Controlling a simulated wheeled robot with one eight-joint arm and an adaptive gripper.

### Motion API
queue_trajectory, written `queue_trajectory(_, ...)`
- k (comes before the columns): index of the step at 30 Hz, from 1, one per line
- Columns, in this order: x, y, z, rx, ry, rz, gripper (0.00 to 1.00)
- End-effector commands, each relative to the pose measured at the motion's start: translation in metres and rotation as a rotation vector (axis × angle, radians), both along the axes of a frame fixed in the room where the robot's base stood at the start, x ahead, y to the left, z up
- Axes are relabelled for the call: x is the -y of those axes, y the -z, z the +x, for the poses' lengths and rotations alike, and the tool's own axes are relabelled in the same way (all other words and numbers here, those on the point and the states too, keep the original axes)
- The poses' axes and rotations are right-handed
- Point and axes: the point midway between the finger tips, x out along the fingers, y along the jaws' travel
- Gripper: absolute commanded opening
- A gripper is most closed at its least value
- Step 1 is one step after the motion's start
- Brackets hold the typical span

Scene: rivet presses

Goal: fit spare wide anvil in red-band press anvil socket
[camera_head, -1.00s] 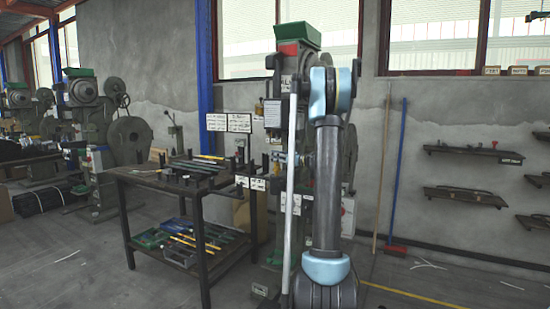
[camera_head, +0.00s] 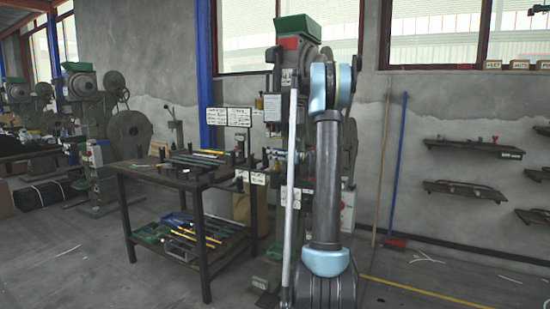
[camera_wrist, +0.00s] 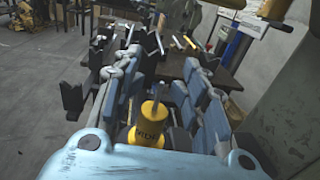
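The press with a red patch (camera_head: 289,44) and a green top stands behind my arm in the head view. My arm hides much of its front, and I cannot make out the anvil socket. My gripper (camera_wrist: 160,60) has blue-grey fingers pointing up the wrist view, with a wide gap between them. A yellow cylindrical piece (camera_wrist: 151,118) with dark lettering and a thin grey stem shows between the fingers, near the palm, which hides its lower part. I cannot tell whether it is the spare wide anvil or whether a finger touches it.
A dark two-level table (camera_head: 170,174) with several bars and tools stands left of the press. White label cards (camera_head: 239,117) stand at its back. Another press (camera_head: 85,95) is at far left. Wall shelves (camera_head: 468,190) and a blue-handled broom (camera_head: 401,150) are right. Floor at front left is clear.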

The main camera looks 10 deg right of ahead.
Motion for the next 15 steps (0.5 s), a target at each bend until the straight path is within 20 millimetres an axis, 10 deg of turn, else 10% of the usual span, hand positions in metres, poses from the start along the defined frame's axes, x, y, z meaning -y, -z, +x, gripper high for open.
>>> queue_trajectory(15,0.013,0.000,-0.011,0.000,0.001,0.000,0.45)
